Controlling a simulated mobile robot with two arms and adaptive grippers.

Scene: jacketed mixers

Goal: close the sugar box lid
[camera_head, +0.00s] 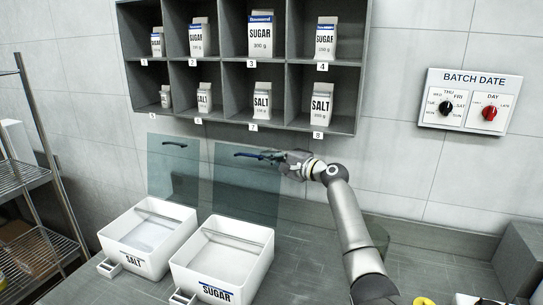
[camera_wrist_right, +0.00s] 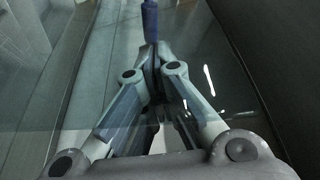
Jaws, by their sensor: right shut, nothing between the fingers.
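The white sugar box (camera_head: 216,285), labelled SUGAR, stands on the counter with its top open. Its see-through teal lid (camera_head: 245,195) stands upright behind it. A dark blue handle (camera_head: 248,154) runs along the lid's top. My right gripper (camera_head: 275,157) is at the right end of this handle, its fingers shut and empty. In the right wrist view the closed fingertips (camera_wrist_right: 152,55) point at a blue bar, seemingly the handle (camera_wrist_right: 149,18); I cannot tell whether they touch it. My left gripper is not in view.
The white salt box (camera_head: 140,265) stands to the left, its teal lid (camera_head: 173,170) also upright. A grey shelf unit (camera_head: 290,127) with numbered cartons hangs above. A batch date panel (camera_head: 470,100) is on the wall at right. A wire rack (camera_head: 35,235) stands at far left.

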